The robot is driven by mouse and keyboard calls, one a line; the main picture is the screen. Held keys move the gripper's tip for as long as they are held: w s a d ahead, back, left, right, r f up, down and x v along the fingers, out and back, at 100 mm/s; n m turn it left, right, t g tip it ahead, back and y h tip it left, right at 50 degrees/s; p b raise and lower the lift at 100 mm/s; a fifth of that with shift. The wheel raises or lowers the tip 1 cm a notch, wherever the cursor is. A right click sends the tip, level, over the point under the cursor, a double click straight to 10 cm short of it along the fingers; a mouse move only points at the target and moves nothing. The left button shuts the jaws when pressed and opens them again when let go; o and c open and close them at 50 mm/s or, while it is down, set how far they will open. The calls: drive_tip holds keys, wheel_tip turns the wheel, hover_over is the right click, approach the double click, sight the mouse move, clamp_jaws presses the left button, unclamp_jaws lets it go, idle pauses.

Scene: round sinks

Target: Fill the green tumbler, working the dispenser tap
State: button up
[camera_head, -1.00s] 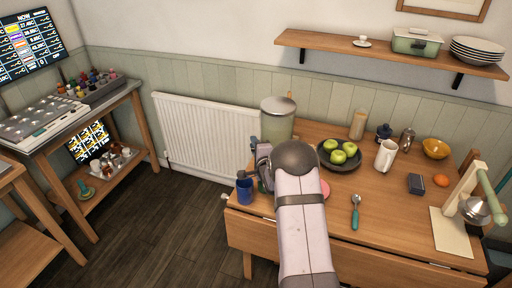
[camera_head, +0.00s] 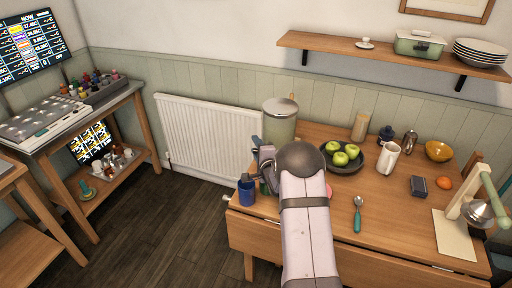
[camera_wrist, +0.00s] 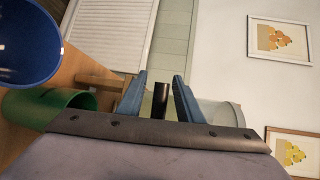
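The dispenser (camera_head: 280,128) is a grey-green cylinder with a lid at the table's back left; part of it shows behind my fingers in the wrist view (camera_wrist: 228,112). A short black piece, seemingly its tap (camera_wrist: 161,100), stands between my two blue fingertips. My gripper (camera_wrist: 161,88) is open, with a gap visible on each side of the black piece; I cannot tell whether either finger touches it. The green tumbler (camera_wrist: 40,104) shows at the left of the wrist view, its mouth partly visible. In the head view my arm mostly hides it.
A blue cup (camera_head: 246,191) stands at the table's left edge, close to my gripper; it looms top left in the wrist view (camera_wrist: 35,35). A black bowl of green apples (camera_head: 342,168), a white jug (camera_head: 387,157) and a spoon (camera_head: 358,215) lie further right.

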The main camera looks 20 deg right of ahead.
drive_tip(key=shift+b+v, duration=0.8)
drive_tip(key=shift+v, duration=2.7)
drive_tip(key=w+a+f+n+y+b, duration=0.2)
drive_tip(key=w+a+n+y+b, duration=0.15)
drive_tip(key=a, duration=0.85)
drive_tip(key=s+a+f+n+g+b, duration=0.55)
drive_tip(key=s+f+n+g, duration=0.2)
drive_tip(key=s, duration=0.25)
drive_tip(key=s+f+n+g+b, duration=0.1)
drive_tip(key=s+f+n+g, duration=0.1)
drive_tip(key=s, duration=0.8)
drive_tip(key=s+a+f+n+g+b, duration=0.1)
drive_tip(key=s+f+n+g, duration=0.2)
drive_tip(key=s, duration=0.7)
drive_tip(key=s+f+n+g+b, duration=0.1)
drive_tip(key=s+f+n+g, duration=0.2)
drive_tip(key=s, duration=0.7)
drive_tip(key=shift+a+f+n+h+b, duration=0.15)
drive_tip(key=shift+a+n+h+b, duration=0.25)
drive_tip(key=shift+n, duration=0.4)
drive_tip(key=shift+w, duration=0.1)
